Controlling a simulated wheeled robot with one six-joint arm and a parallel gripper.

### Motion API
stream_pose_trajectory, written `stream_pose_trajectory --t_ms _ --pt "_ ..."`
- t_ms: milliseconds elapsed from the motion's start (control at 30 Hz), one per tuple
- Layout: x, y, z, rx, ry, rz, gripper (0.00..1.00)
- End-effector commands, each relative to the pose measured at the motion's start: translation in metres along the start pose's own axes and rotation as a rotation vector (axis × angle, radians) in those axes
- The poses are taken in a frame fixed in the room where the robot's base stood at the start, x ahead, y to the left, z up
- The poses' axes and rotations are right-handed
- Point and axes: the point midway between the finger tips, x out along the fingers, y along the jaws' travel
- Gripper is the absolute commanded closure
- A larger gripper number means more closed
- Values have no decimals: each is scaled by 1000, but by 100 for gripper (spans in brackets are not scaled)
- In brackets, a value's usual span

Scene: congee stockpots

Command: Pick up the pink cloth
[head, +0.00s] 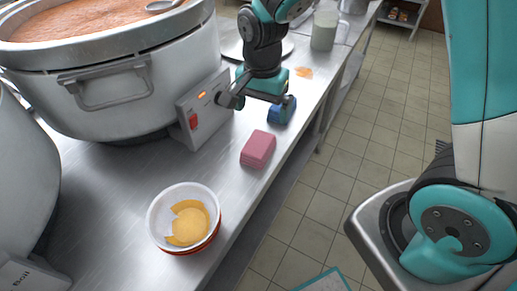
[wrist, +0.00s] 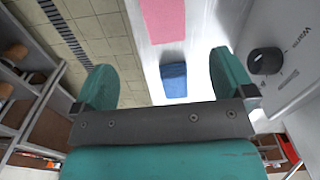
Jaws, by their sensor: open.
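The pink cloth (head: 258,149) is a folded block lying on the steel counter near its front edge. It also shows at the top of the wrist view (wrist: 163,18), cut off by the frame. My gripper (head: 259,103) is open and empty, beyond the cloth in the head view and apart from it. In the wrist view its two fingers (wrist: 165,86) are spread wide. A blue block (wrist: 174,80), perhaps a sponge or cloth, lies on the counter between the fingertips in that picture, nearer than the pink cloth. In the head view the blue block (head: 283,112) is partly hidden by a finger.
A large stockpot (head: 120,85) stands left, with a control panel (head: 198,110) close beside my gripper. A bowl with yellow pieces (head: 184,217) sits nearer. A jug (head: 325,28) and an orange spill (head: 304,72) lie beyond. The counter edge drops to tiled floor on the right.

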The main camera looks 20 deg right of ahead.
Motion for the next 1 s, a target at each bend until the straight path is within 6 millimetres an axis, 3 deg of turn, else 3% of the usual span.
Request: stream_pose_trajectory --t_ms 100,300,467,800,1000 --pt "29 1 1 -2 -3 5 0" --pt "60 0 1 -3 -2 1 0" --pt "69 -1 2 -4 -1 0 0" --pt "114 -6 5 -4 -2 1 0" --pt "118 -7 5 -4 -1 -2 0"
